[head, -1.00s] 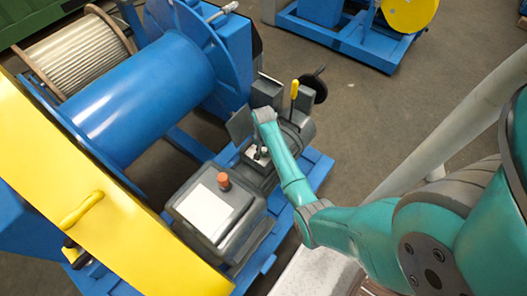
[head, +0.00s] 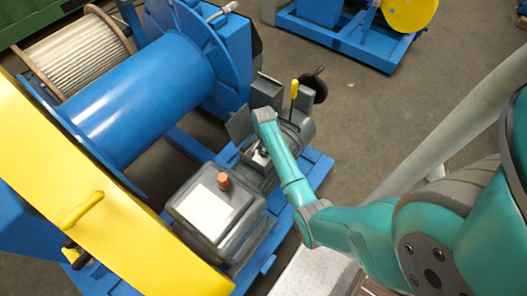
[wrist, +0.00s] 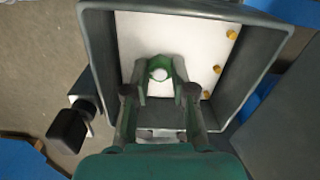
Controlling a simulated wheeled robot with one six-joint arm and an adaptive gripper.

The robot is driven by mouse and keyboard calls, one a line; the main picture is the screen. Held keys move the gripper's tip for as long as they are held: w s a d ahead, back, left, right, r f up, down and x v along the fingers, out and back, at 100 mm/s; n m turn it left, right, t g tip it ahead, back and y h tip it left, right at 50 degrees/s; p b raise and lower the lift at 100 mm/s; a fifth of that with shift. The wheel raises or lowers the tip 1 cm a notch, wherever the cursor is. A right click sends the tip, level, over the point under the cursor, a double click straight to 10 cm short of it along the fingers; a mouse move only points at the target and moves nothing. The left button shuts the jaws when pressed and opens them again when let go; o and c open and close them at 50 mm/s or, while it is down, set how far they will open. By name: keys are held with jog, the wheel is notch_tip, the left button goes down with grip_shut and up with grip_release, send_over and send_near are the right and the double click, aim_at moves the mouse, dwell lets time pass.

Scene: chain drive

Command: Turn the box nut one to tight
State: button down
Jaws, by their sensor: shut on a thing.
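In the wrist view my gripper (wrist: 160,72) reaches into an open grey box (wrist: 101,50) with a pale inner panel (wrist: 180,32). Its green fingertips are shut around box nut one, at the left of the panel. The nut's sides are hidden by the fingertips; only a small pale round end (wrist: 159,74) shows between them. How tight the nut sits cannot be seen. In the head view my gripper (head: 260,158) is small and partly covered by my arm, over the box beside the motor.
Several brass-coloured nuts, such as one at the upper right (wrist: 232,34), line the panel's right side. The box walls stand close around my gripper. In the head view a yellow-handled lever (head: 294,89) and a grey housing with an orange knob (head: 223,181) are nearby.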

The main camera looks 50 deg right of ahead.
aim_at(263, 153)
jog(key=c, duration=1)
grip_release()
jog(key=shift+r, duration=0.1)
jog(key=shift+o, duration=0.2)
notch_tip(263, 153, up, 12)
